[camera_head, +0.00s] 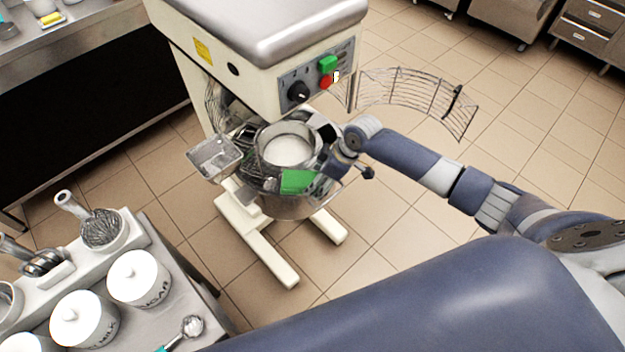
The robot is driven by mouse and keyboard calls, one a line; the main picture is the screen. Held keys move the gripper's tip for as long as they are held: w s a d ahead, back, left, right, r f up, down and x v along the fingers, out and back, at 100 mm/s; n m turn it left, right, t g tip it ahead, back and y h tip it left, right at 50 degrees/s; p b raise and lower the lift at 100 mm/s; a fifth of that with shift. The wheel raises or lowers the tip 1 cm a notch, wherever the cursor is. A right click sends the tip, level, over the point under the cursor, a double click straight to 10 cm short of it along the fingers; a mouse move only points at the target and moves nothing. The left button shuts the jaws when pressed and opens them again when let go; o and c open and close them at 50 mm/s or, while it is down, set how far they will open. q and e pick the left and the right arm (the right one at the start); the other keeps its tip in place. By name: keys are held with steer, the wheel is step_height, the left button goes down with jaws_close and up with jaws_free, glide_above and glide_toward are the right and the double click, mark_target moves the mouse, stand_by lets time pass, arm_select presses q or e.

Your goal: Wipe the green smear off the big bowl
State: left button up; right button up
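The big metal bowl (288,208) sits in the mixer stand, below the mixer head. A bright green patch (298,181) shows at the bowl's front upper side; I cannot tell whether it is the smear or a cloth against it. My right arm reaches in from the right, and its gripper (322,167) is at the bowl's right front, beside the green patch. The dark fingers are small and partly hidden, so I cannot tell whether they are open or shut, or touch the bowl. My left gripper is not in view.
The mixer (265,60) stands over the bowl, with its wire guard (415,92) swung out right. A metal chute (213,158) is left of the bowl. A counter with white jars (138,278), a whisk (100,228) and a scoop (190,328) is at lower left. Tiled floor is clear at right.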

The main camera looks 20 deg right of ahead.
mark_target(298, 185)
steer(key=shift+o, duration=0.4)
steer(key=d, duration=0.3)
steer(key=w+d, duration=0.1)
steer(key=d, duration=0.1)
steer(key=shift+d+r, duration=0.1)
steer(key=shift+d, duration=0.1)
steer(key=a+p, duration=0.2)
steer(key=a, duration=0.1)
steer(key=shift+a+r, duration=0.15)
steer(key=shift+r, duration=0.05)
steer(key=shift+a, duration=0.55)
steer(key=shift+w+a+f+p, duration=0.1)
steer(key=shift+a+f+p, duration=0.05)
steer(key=shift+a+p, duration=0.35)
steer(key=shift+s+a+p, duration=0.25)
steer(key=shift+a+p, duration=0.05)
steer(key=shift+a, duration=0.7)
steer(key=shift+a+f+p, duration=0.2)
steer(key=shift+a+p, duration=0.15)
steer(key=shift+a, duration=1.45)
